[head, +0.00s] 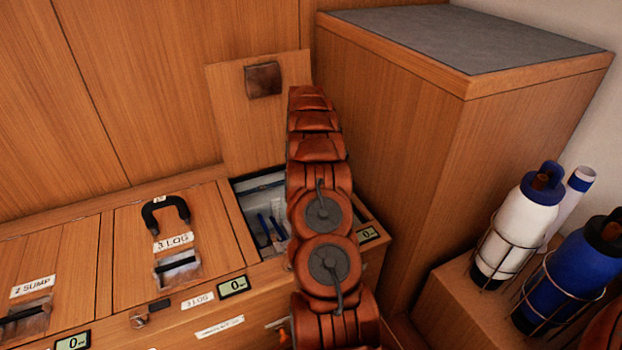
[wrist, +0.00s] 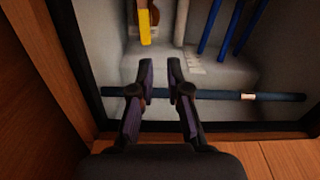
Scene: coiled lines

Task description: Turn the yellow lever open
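The yellow lever (wrist: 145,28) shows at the top of the wrist view, hanging from a brownish fitting (wrist: 146,8) inside an open compartment. It lies beyond my fingertips, a little left of the gap between them, and apart from them. My gripper (wrist: 159,68) points into the compartment with its fingers parted and nothing held between them. In the head view my arm runs over the open compartment (head: 262,190), and I cannot make out the gripper or the yellow lever there.
A dark blue pipe (wrist: 228,95) crosses the compartment near my fingers. Blue upright pipes (wrist: 228,28) stand at the right. The raised lid (head: 236,122) leans behind the opening. A tall wooden cabinet (head: 395,150) stands close right of my arm. The closed "3 LOG" hatch (head: 135,250) is left.

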